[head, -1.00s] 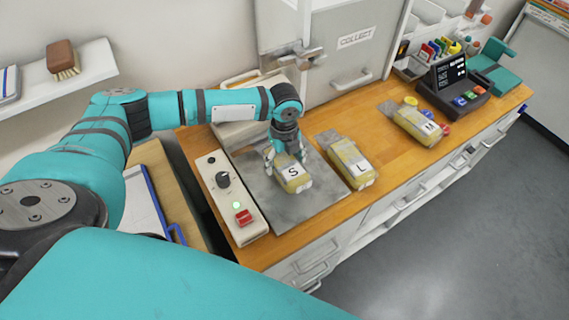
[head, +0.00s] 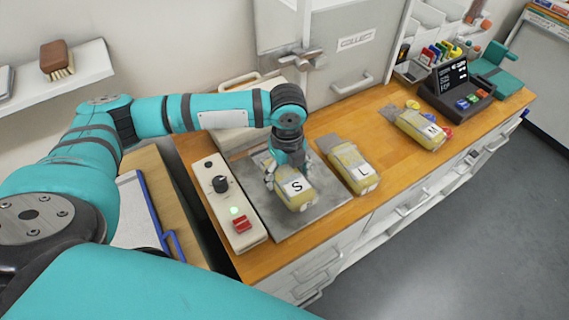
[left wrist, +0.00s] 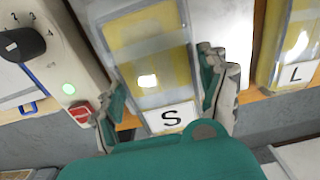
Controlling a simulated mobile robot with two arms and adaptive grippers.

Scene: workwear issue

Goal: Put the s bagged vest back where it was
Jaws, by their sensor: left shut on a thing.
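The S bagged vest (head: 297,195) is a clear bag with yellow cloth and a white label marked S. My left gripper (head: 287,172) is shut on it, over the grey metal plate (head: 325,205) on the wooden counter. In the left wrist view the S bagged vest (left wrist: 150,60) lies between the two fingers, label toward the palm. I cannot tell exactly how far it is above the plate. The L bagged vest (head: 352,165) lies to the right, and the M bagged vest (head: 421,129) farther right. My right gripper is not in view.
A control box (head: 226,205) with a knob, green light and red switch stands left of the plate. A clipboard (head: 140,210) lies farther left. A dark display unit (head: 452,90) stands at the far right. The counter between the L and M bags is clear.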

